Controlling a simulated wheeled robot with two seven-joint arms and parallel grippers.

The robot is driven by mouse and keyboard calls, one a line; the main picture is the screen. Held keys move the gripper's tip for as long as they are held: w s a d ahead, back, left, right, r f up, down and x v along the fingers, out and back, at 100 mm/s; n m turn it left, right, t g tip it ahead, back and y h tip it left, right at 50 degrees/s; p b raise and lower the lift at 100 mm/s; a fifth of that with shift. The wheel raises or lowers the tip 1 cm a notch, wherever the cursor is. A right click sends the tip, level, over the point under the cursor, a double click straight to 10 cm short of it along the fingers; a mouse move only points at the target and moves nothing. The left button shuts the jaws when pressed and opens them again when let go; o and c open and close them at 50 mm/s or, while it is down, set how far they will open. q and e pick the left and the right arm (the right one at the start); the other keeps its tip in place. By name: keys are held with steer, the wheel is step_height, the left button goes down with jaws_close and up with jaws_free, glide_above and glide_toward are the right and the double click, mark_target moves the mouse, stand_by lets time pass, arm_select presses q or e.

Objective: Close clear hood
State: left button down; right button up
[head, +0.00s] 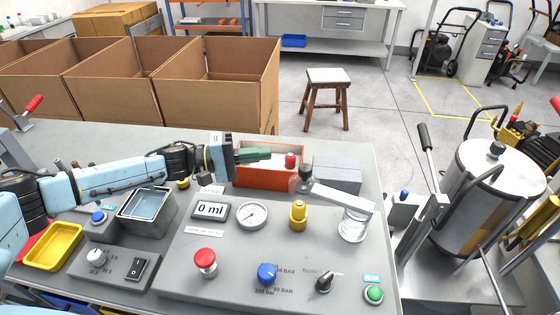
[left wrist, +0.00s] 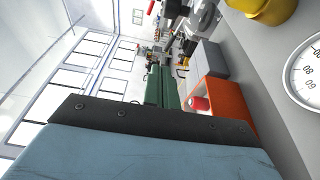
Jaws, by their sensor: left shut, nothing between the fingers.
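A clear round cup (head: 352,229), which looks like the clear hood, is at the right side of the grey test panel. A whitish flat arm (head: 342,197) runs from it toward a dark-topped post (head: 305,176). I cannot tell how far the hood is open. My left gripper (head: 268,153) has green fingers, shut and empty. It reaches in from the left over the orange-red box (head: 262,179), left of the red knob (head: 290,160) and apart from the hood. The fingers (left wrist: 160,85) also show in the left wrist view. My right gripper is not in view.
The panel carries a gauge (head: 252,214), a yellow fitting (head: 298,214), a red button (head: 205,261) and a blue knob (head: 267,273). A grey block (head: 337,175) stands behind the hood. A grey bin (head: 146,211) and yellow tray (head: 53,246) lie left. A metal tank (head: 490,200) stands right.

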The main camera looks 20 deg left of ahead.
mark_target(295, 171)
arm_select(q)
steer(key=shift+w+d+b, duration=0.1)
steer(key=shift+w+d, duration=0.05)
steer(key=shift+d, duration=1.3)
steer(key=shift+w+d+b, duration=0.1)
steer(key=shift+w+d, duration=0.05)
steer(key=shift+d, duration=1.35)
steer(key=shift+w+d+b, duration=0.1)
steer(key=shift+w+d, duration=0.05)
steer(key=shift+d, duration=1.3)
